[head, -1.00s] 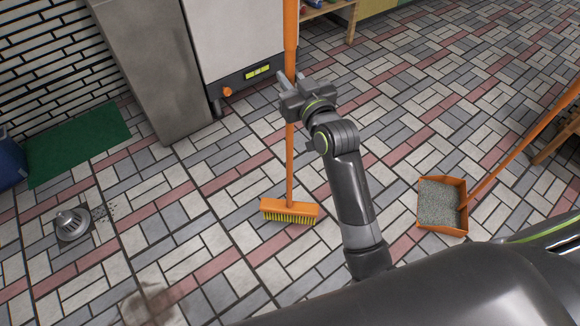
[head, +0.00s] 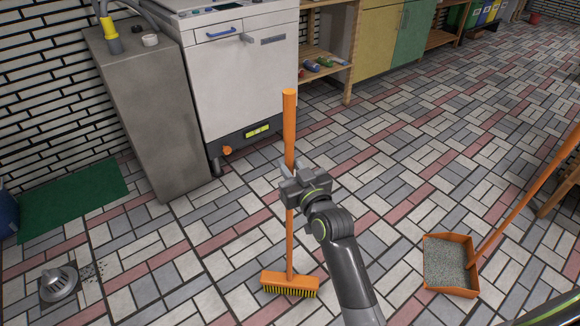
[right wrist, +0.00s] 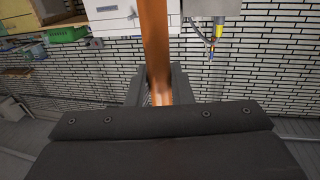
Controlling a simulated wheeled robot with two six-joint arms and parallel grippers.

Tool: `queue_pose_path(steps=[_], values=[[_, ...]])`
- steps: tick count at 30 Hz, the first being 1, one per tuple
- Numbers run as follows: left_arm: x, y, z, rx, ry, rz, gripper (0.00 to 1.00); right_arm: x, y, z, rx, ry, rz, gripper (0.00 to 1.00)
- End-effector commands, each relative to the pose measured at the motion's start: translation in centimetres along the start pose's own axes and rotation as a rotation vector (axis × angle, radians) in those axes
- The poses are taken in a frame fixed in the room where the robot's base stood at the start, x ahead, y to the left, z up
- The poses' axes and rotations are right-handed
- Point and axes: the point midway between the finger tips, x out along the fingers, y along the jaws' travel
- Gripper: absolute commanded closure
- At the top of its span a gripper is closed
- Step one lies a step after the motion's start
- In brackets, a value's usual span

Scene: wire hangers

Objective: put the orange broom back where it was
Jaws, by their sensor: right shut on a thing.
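The orange broom (head: 289,240) stands upright in the middle of the head view, its yellow-bristled head low over or on the tiled floor; I cannot tell whether the bristles touch. My right gripper (head: 287,183) is shut on the broom's handle about halfway up. In the right wrist view the orange handle (right wrist: 156,55) runs up from between the fingers (right wrist: 160,92). My left gripper is not in view.
A white machine (head: 240,80) and a grey cabinet (head: 150,120) stand behind the broom. A green mat (head: 75,198) and a metal floor drain (head: 58,284) lie at left. An orange dustpan (head: 452,290) with grey grit stands at right. Floor around the broom is clear.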

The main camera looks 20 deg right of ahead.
Motion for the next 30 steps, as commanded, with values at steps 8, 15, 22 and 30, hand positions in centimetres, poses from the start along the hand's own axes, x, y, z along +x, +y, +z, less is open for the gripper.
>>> queue_pose_path(steps=[8,15,22,30], values=[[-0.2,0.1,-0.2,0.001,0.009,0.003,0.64,0.0,0.0,0.3,0.0,-0.001,0.0,0.59],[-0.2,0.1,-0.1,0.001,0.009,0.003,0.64,0.0,0.0,0.2,0.0,-0.001,0.0,0.59],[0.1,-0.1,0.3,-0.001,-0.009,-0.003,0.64,-1.4,0.0,0.1,0.003,-0.003,0.0,0.59],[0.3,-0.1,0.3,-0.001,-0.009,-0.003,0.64,-6.7,0.0,0.1,0.003,-0.003,0.001,0.59]])
